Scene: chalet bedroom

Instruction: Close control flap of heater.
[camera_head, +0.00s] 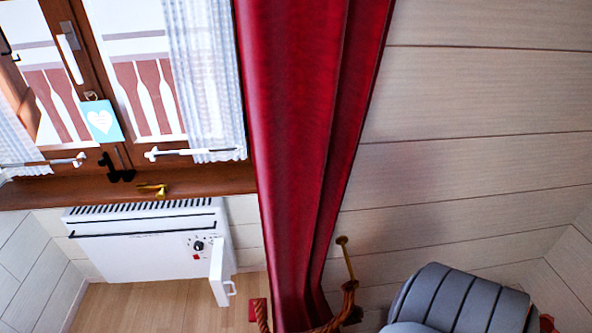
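The white heater (140,245) is mounted low on the wall under the window, at the lower left of the head view. Its control flap (218,274) is at the heater's right end and stands open, swung out toward me. A small white handle (231,288) is on the flap. The control panel behind it is exposed, with a black knob (198,246) and a small red switch (197,256). Neither of my grippers shows in this view.
A red curtain (295,130) hangs just right of the heater, held by a rope tieback (335,318). A grey cushioned seat (460,300) stands at the lower right. A wooden windowsill (215,181) juts above the heater. Wooden floor (130,308) lies clear below the heater.

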